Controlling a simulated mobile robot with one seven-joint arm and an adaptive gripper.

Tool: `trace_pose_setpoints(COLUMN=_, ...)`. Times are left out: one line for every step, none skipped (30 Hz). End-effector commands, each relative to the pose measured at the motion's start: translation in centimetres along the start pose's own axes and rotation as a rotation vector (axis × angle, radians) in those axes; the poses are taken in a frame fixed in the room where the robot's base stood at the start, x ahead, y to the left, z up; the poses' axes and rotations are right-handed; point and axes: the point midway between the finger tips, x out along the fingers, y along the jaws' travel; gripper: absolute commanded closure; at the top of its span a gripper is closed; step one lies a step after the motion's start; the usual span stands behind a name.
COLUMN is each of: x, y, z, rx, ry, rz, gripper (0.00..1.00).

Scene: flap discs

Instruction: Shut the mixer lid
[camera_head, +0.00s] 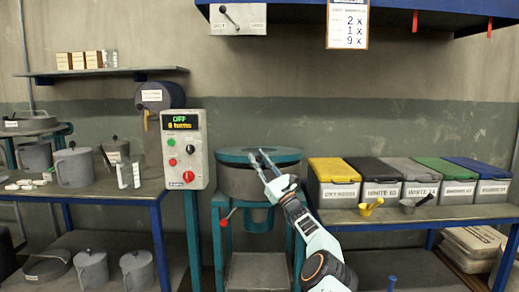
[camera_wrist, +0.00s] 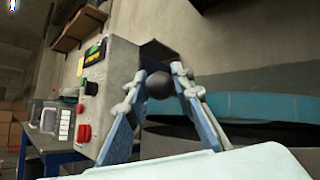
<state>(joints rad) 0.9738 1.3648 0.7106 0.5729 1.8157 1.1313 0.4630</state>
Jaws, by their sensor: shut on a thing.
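The mixer (camera_head: 245,183) is a round grey drum on a teal stand in the middle of the head view. A teal ring (camera_head: 232,156) with a dark grey middle lies across its top; I cannot tell how much of this is the lid. My gripper (camera_head: 262,157) reaches over the top from the lower right. In the wrist view its two fingers stand either side of a dark round knob (camera_wrist: 159,85) and are shut on it. The knob's mount is hidden. The teal rim (camera_wrist: 265,106) shows right of the fingers.
A control box (camera_head: 181,150) reading OFF stands just left of the mixer. A red-knobbed lever (camera_head: 224,222) sticks out at the mixer's front left. Labelled bins (camera_head: 333,172) with coloured lids and scoops fill the right bench; containers stand on the left bench.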

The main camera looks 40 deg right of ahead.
Motion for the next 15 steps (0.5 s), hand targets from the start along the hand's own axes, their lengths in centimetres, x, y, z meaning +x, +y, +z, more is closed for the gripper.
trace_pose_setpoints(x=-0.9, y=0.4, z=-1.2, rx=0.002, ry=0.001, rz=-0.001, gripper=1.0)
trace_pose_setpoints(x=-1.2, y=0.5, z=-1.7, rx=0.003, ry=0.001, rz=-0.001, gripper=1.0)
trace_pose_setpoints(x=-1.5, y=0.7, z=-2.2, rx=0.002, ry=0.001, rz=0.0, gripper=1.0)
trace_pose_setpoints(x=-1.8, y=0.8, z=-2.5, rx=0.002, ry=0.001, rz=0.0, gripper=1.0)
trace_pose_setpoints(x=-2.0, y=0.9, z=-2.9, rx=0.002, ry=0.002, rz=0.0, gripper=1.0)
trace_pose_setpoints(x=-2.3, y=1.0, z=-3.3, rx=0.003, ry=0.002, rz=0.0, gripper=1.0)
trace_pose_setpoints(x=-2.5, y=1.0, z=-3.5, rx=0.002, ry=0.001, rz=0.0, gripper=1.0)
trace_pose_setpoints(x=-2.6, y=1.1, z=-3.8, rx=0.002, ry=0.001, rz=0.0, gripper=1.0)
trace_pose_setpoints(x=-2.9, y=1.2, z=-4.1, rx=0.003, ry=0.002, rz=0.0, gripper=1.0)
trace_pose_setpoints(x=-3.0, y=1.2, z=-4.3, rx=0.002, ry=0.002, rz=0.0, gripper=1.0)
trace_pose_setpoints(x=-3.1, y=1.2, z=-4.5, rx=0.002, ry=0.002, rz=0.0, gripper=1.0)
trace_pose_setpoints(x=-3.2, y=1.3, z=-4.7, rx=0.001, ry=0.002, rz=0.0, gripper=1.0)
trace_pose_setpoints(x=-3.3, y=1.3, z=-4.8, rx=0.002, ry=0.003, rz=0.001, gripper=1.0)
trace_pose_setpoints(x=-3.3, y=1.4, z=-4.9, rx=0.002, ry=0.002, rz=0.001, gripper=1.0)
trace_pose_setpoints(x=-3.4, y=1.4, z=-5.0, rx=0.002, ry=0.002, rz=0.001, gripper=1.0)
